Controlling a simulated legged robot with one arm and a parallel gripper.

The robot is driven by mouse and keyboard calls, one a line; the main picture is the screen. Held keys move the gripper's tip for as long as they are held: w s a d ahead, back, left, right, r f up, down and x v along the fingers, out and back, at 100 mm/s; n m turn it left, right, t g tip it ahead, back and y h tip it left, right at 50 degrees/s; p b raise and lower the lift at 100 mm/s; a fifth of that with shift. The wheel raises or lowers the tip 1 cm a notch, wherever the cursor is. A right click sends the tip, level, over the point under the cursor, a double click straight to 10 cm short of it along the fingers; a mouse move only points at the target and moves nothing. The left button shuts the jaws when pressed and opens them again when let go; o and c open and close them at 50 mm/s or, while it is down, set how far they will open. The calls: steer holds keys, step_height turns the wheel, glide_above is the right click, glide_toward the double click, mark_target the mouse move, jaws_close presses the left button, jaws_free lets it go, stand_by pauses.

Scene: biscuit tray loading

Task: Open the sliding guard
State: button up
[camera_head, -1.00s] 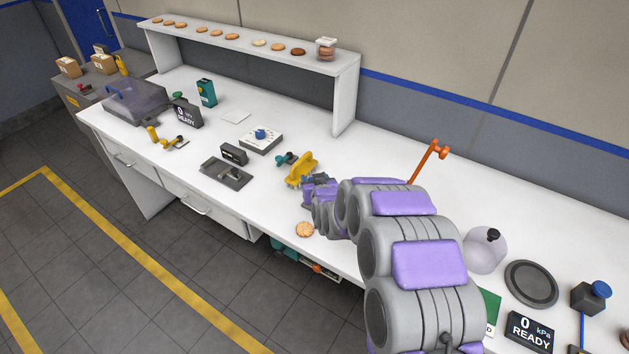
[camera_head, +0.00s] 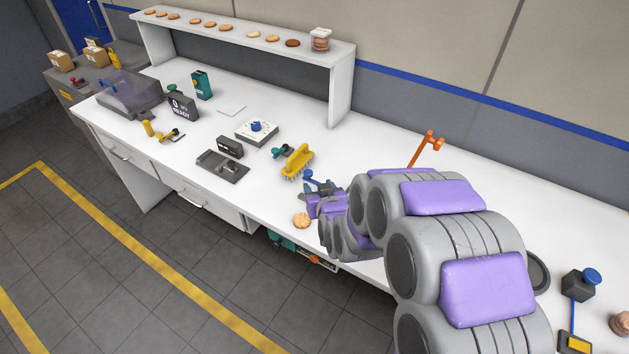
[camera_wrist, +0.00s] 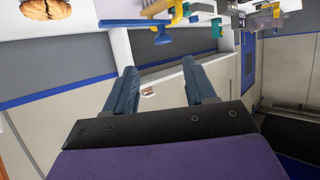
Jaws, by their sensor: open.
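A clear, dark-tinted cover (camera_head: 133,90) with a blue handle sits on a unit at the far left end of the bench; it is the part most like a sliding guard, and I cannot tell whether it is open. My gripper (camera_head: 322,203) is far from it, low over the bench's middle front, beside a biscuit (camera_head: 302,220). In the wrist view my gripper (camera_wrist: 159,72) has its two fingers apart with nothing between them. A blue bar with a knob (camera_wrist: 162,38) shows beyond the fingers, apart from them.
A yellow brush-like tool (camera_head: 297,160), a dial box (camera_head: 257,132) and a dark tray fixture (camera_head: 222,166) lie left of my gripper. A shelf (camera_head: 340,85) with biscuits stands behind. An orange lever (camera_head: 426,148) rises behind my arm.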

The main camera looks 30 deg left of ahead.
steer(key=shift+v, duration=2.7)
steer(key=s+d+r+m+g+h, duration=0.2)
steer(key=s+d+g+h, duration=0.15)
steer(key=d, duration=0.85)
steer(key=s+d+r+m+g+h, duration=0.1)
steer(key=s+d+m+g+h, duration=0.2)
steer(key=d, duration=0.9)
steer(key=s+d+r+m+g, duration=0.1)
steer(key=s+d, duration=0.3)
steer(key=s, duration=0.4)
steer(key=s+d+r+m+g+h, duration=0.1)
steer(key=s+d+r+g, duration=0.1)
steer(key=s+d, duration=0.3)
steer(key=s+d+r+m+g+h+b, duration=0.1)
steer(key=s+d, duration=0.3)
steer(key=s, duration=0.8)
steer(key=shift+d+r+g, duration=0.3)
steer(key=shift+r+g, duration=0.55)
